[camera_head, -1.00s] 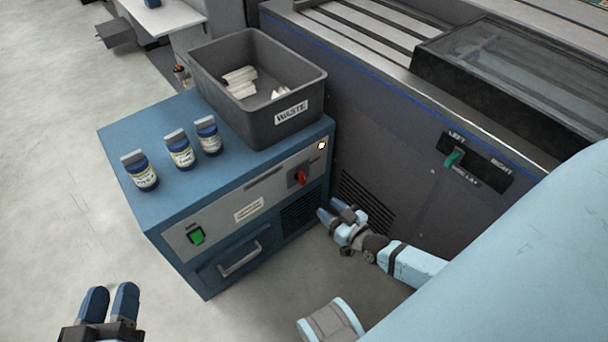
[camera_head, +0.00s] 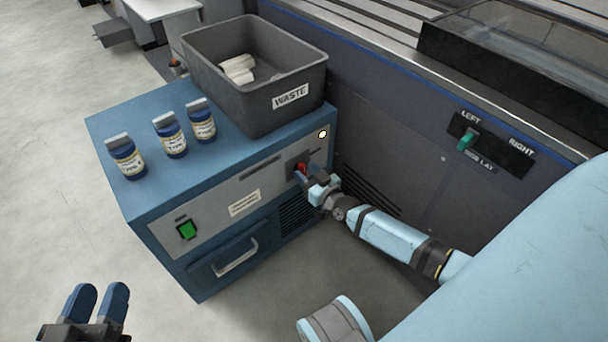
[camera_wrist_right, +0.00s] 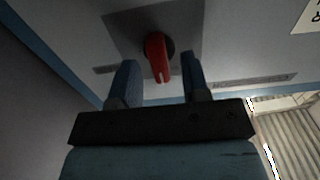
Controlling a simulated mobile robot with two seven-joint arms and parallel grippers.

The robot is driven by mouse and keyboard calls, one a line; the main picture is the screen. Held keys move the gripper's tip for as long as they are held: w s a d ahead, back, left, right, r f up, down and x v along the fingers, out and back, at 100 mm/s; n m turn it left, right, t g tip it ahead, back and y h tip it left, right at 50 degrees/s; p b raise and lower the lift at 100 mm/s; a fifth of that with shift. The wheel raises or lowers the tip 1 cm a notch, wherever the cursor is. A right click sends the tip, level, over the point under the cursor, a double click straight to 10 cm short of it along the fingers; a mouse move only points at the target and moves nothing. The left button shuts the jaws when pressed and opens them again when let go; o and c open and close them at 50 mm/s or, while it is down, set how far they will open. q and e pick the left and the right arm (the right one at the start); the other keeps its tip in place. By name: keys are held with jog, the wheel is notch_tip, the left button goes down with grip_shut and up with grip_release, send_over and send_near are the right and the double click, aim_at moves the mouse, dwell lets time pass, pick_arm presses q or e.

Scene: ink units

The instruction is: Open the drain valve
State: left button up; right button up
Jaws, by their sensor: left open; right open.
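The red valve handle (camera_head: 301,168) sits on a dark plate on the front panel of the blue cabinet (camera_head: 150,203). In the right wrist view the red handle (camera_wrist_right: 157,57) hangs down from its pivot, close to vertical. My right gripper (camera_head: 306,176) is at the handle and partly covers it in the head view. In the wrist view its two fingers (camera_wrist_right: 160,80) are open, one on each side of the handle's lower end, with gaps on both sides. My left gripper (camera_head: 98,292) is open and empty, low at the left over the floor.
A grey waste bin (camera_head: 225,90) with white rolls and several blue bottles, one of them here (camera_head: 170,137), stand on the cabinet. A green switch (camera_head: 187,229) and drawer handle (camera_head: 238,258) are on its front. A dark machine wall (camera_head: 400,150) stands close at the right.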

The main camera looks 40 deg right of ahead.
jog(key=shift+w+a, duration=0.1)
jog(key=shift+w, duration=0.6)
jog(key=c, duration=0.6)
